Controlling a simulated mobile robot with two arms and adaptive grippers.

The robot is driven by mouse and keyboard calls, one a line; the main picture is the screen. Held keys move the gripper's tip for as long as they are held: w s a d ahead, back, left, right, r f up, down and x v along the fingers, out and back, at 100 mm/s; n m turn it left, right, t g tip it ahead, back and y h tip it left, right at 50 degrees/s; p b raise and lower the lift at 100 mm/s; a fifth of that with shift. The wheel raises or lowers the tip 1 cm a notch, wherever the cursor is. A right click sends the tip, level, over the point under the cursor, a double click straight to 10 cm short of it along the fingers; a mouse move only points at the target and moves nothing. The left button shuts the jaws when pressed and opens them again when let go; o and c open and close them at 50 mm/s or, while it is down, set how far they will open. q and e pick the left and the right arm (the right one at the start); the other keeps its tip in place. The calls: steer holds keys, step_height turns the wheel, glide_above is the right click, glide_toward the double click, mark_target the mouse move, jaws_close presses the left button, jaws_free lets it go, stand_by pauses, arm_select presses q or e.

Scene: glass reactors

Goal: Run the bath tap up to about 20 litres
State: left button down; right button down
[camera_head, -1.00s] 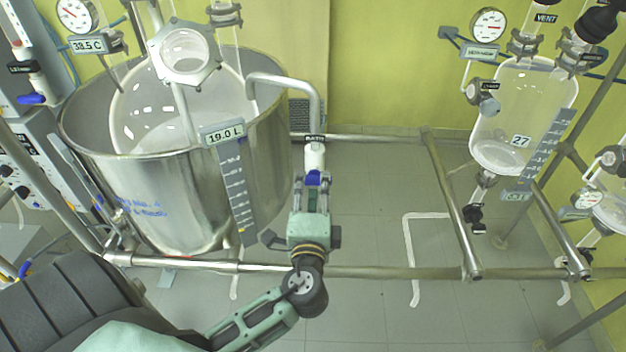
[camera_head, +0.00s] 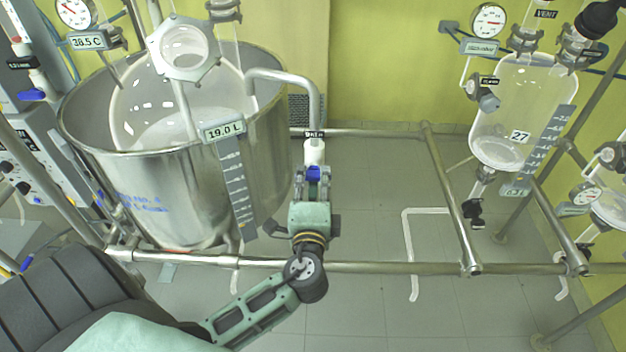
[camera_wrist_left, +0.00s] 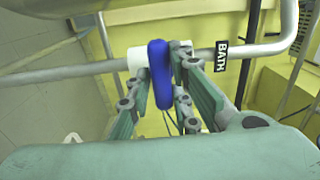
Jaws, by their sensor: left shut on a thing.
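The bath tap has a white body (camera_head: 314,153) on a bent metal pipe that reaches over the rim of the steel bath (camera_head: 165,200). Its blue handle (camera_head: 313,174) is between the fingers of my left gripper (camera_head: 312,182). In the left wrist view the blue handle (camera_wrist_left: 159,73) stands between the two green fingers (camera_wrist_left: 165,95), which are shut on it. A black BATH label (camera_wrist_left: 221,55) is beside it on the pipe. The level display (camera_head: 224,131) on the bath's scale reads 19.0 L. My right gripper is not in view.
A glass reactor vessel (camera_head: 168,95) sits inside the bath. A temperature display (camera_head: 88,41) reads 38.5 C. A metal frame rail (camera_head: 390,267) runs across in front of the bath. Another glass vessel (camera_head: 515,110) hangs at the right. The floor between is clear.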

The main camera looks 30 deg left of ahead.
arm_select(q)
steer(key=shift+n+b, duration=0.3)
steer(key=shift+b, duration=0.2)
steer(key=n+b, duration=0.2)
steer(key=b, duration=0.1)
steer(key=shift+f, duration=0.15)
steer(key=n+b, duration=0.2)
steer(key=n, duration=0.1)
steer(key=shift+r+n+b, duration=0.25)
steer(key=shift+n+b, duration=0.25)
steer(key=shift+b, duration=0.1)
steer(key=shift+r, duration=0.1)
steer(key=c, duration=1.6)
jaws_free()
steer(key=shift+a, duration=0.1)
steer(key=shift+c, duration=0.2)
